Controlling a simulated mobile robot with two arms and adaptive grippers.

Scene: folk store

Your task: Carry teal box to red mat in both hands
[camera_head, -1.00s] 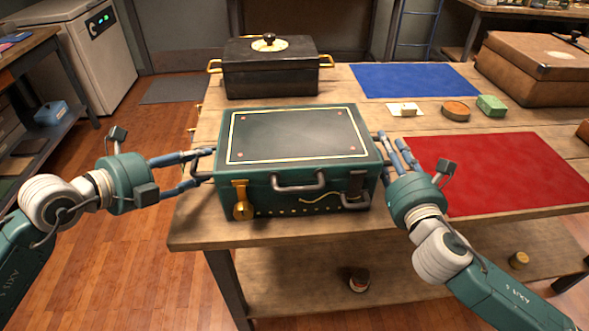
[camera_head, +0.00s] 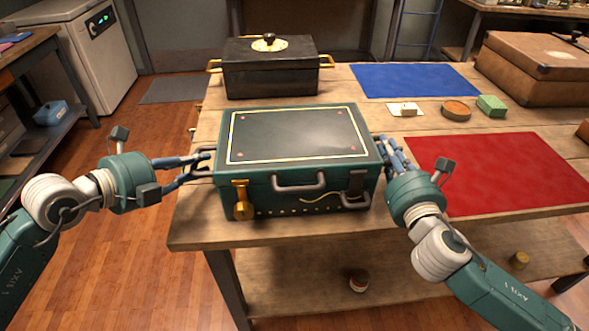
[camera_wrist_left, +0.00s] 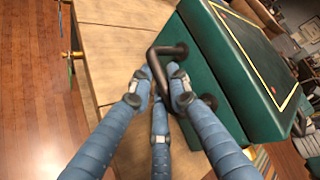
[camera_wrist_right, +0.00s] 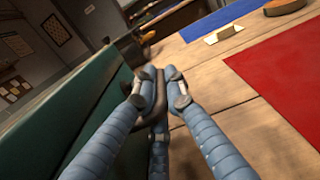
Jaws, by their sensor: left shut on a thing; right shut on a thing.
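The teal box (camera_head: 290,180) with a dark, gold-lined lid sits on the wooden table near its front edge. My left gripper (camera_head: 203,163) is at its left side, shut on the dark side handle (camera_wrist_left: 158,68), as the left wrist view shows. My right gripper (camera_head: 386,152) is at its right side, shut on the other side handle (camera_wrist_right: 155,98). The box looks level and seems to rest on the table. The red mat (camera_head: 500,172) lies flat and bare just to the right of the box.
A black pot (camera_head: 270,78) with gold handles stands behind the box. A blue mat (camera_head: 415,80) lies at the back. A small card (camera_head: 406,109), a round brown dish (camera_head: 456,110) and a green block (camera_head: 491,105) lie between the mats. A brown case (camera_head: 535,72) stands at the back right.

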